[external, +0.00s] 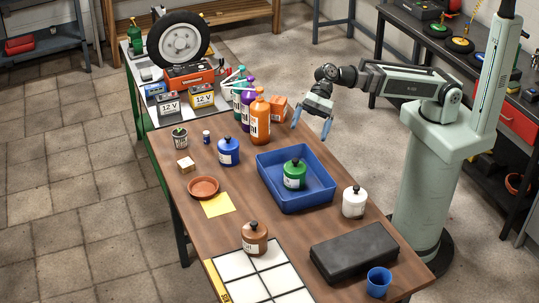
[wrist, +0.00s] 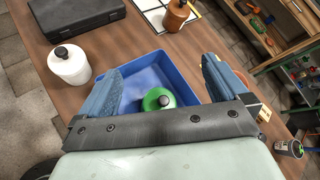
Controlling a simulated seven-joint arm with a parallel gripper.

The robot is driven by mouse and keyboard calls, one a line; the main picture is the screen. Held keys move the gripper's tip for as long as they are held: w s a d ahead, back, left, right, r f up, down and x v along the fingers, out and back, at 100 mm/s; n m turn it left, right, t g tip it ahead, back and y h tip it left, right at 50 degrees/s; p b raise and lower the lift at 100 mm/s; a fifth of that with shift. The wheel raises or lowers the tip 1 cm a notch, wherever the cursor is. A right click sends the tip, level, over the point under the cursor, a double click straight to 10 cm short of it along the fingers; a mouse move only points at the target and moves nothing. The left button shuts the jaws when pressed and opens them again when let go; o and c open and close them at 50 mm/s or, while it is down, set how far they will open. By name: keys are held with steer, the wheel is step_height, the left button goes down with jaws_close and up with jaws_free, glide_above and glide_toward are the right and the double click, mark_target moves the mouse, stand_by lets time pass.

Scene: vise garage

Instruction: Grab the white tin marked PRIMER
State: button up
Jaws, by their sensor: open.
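The white tin (external: 354,201) with a black cap stands upright on the wooden table, right of the blue tray (external: 318,203). Its label is too small to read. In the wrist view the white tin (wrist: 69,65) is at the left, outside my left finger. My gripper (external: 312,124) is open and empty, above the far right side of the table, behind the tray. In the wrist view my gripper (wrist: 160,78) has its fingers spread, with the tray (wrist: 155,62) and the green tin (wrist: 158,99) showing between and below them. It touches no tin.
The green tin (external: 295,173) stands in the tray. A blue tin (external: 228,151) and a brown tin (external: 254,238) stand elsewhere on the table. A black case (external: 354,250) and a blue cup (external: 379,282) are near the white tin. Tall bottles (external: 260,118) stand left of my gripper.

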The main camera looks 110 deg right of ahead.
steer(key=a+f+n+g, duration=0.1)
steer(key=a+n+g, duration=0.2)
steer(key=a+n, duration=0.45)
step_height(320, 180, up, 2)
steer(key=n+g+h, duration=0.5)
steer(key=n+h, duration=0.3)
steer(key=n, duration=2.2)
glide_above(356, 191)
steer(key=shift+s+d+f, duration=0.1)
steer(key=shift+d+f, duration=0.05)
steer(key=shift+f, duration=2.95)
steer(key=shift+s+d+f, duration=0.15)
steer(key=shift+f, duration=3)
steer(key=shift+s+d+f, duration=0.1)
steer(key=shift+d+f, duration=0.05)
steer(key=shift+f, duration=2.95)
steer(key=shift+c, duration=0.3)
steer(key=c, duration=1.2)
